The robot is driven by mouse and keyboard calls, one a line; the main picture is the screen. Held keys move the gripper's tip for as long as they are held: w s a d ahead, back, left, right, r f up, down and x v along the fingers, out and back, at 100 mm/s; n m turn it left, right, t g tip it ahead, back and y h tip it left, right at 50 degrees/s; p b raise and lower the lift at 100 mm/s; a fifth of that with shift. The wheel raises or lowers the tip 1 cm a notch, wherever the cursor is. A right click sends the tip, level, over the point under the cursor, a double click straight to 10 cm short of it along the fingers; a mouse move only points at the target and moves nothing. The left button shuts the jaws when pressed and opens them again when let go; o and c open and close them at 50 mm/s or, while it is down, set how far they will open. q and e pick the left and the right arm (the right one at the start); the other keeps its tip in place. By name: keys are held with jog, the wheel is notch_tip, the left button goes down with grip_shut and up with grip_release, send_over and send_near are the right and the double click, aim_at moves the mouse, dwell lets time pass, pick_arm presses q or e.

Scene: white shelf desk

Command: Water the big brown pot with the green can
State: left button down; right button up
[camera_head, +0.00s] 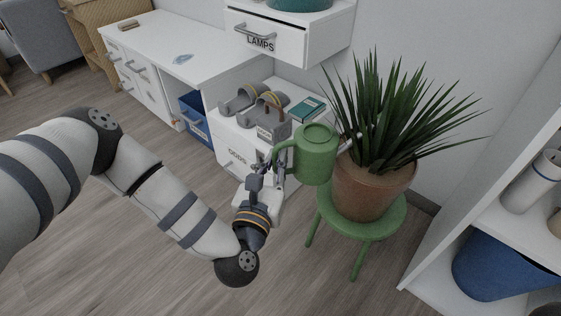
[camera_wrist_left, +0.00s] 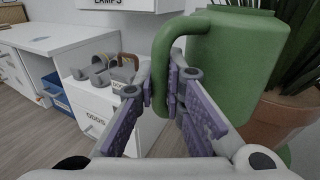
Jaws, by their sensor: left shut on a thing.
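The green can (camera_head: 316,156) is in the air just left of the potted plant, looking close to upright. My left gripper (camera_head: 277,165) is shut on its handle, which also shows between the fingers in the left wrist view (camera_wrist_left: 172,75). The can's spout points right, toward the plant, and its end is hard to make out among the leaves. The big brown pot (camera_head: 372,192) holds a spiky green plant (camera_head: 398,120) and stands on a green stool (camera_head: 388,228). In the left wrist view the can (camera_wrist_left: 238,62) partly hides the pot (camera_wrist_left: 275,122). My right gripper is not in view.
A white cabinet (camera_head: 225,150) with grey holders and a teal book (camera_head: 308,109) stands behind the can. A drawer labelled LAMPS (camera_head: 262,40) hangs above. A white shelf with a blue bin (camera_head: 500,265) is at right. Open floor lies in front of the stool.

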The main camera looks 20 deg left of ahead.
pick_arm(q)
jog(key=shift+y, duration=0.3)
notch_tip(320, 180, up, 2)
jog(key=p, duration=0.2)
jog(key=shift+r+m+g+p, duration=0.1)
jog(key=shift+m+g+p, duration=0.2)
jog(key=shift+p, duration=0.05)
jog(key=r+p, duration=0.1)
jog(key=p, duration=0.1)
jog(key=r+m+g+p, duration=0.1)
jog(key=shift+s+a+m+p, duration=0.15)
jog(key=shift+a+m+p, duration=0.05)
jog(key=shift+m+p, duration=0.15)
jog(key=shift+f, duration=0.1)
jog(key=shift+s+f, duration=0.1)
jog(key=shift+f, duration=0.1)
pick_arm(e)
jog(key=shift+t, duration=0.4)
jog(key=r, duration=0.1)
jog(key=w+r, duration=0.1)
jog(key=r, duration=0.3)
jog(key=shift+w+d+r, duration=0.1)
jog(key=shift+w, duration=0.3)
pick_arm(q)
jog(key=shift+r, duration=0.2)
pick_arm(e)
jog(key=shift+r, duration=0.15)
